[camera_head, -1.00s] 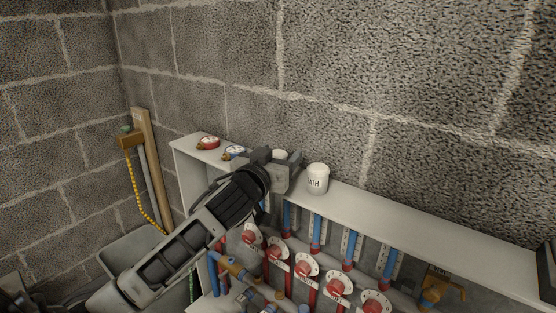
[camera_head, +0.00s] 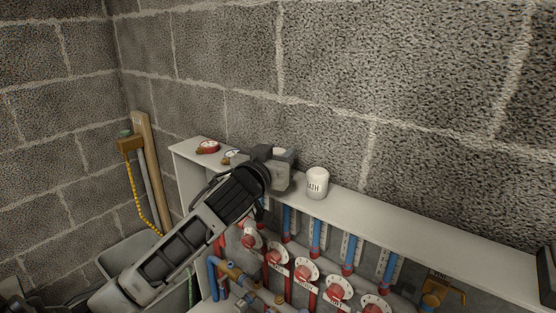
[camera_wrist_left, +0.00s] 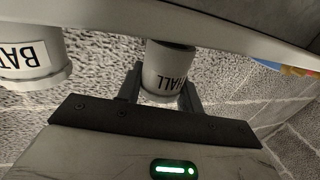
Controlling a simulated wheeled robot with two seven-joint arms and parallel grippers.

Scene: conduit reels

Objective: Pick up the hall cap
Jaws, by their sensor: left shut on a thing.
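The hall cap (camera_wrist_left: 168,75) is a white cylinder with "HALL" in dark letters. In the left wrist view it sits between the two dark fingers of my left gripper (camera_wrist_left: 160,88), which is shut on it. The cap appears upside down there, its dark lower end close to the shelf edge; I cannot tell whether it is clear of the shelf. In the head view my left gripper (camera_head: 276,168) is over the shelf top and mostly hides the cap. My right gripper is not in view.
A white bath cap (camera_head: 317,183) stands on the shelf (camera_head: 420,232) just right of my left gripper; it also shows in the left wrist view (camera_wrist_left: 30,60). A block wall rises behind. Valves and pipes are below.

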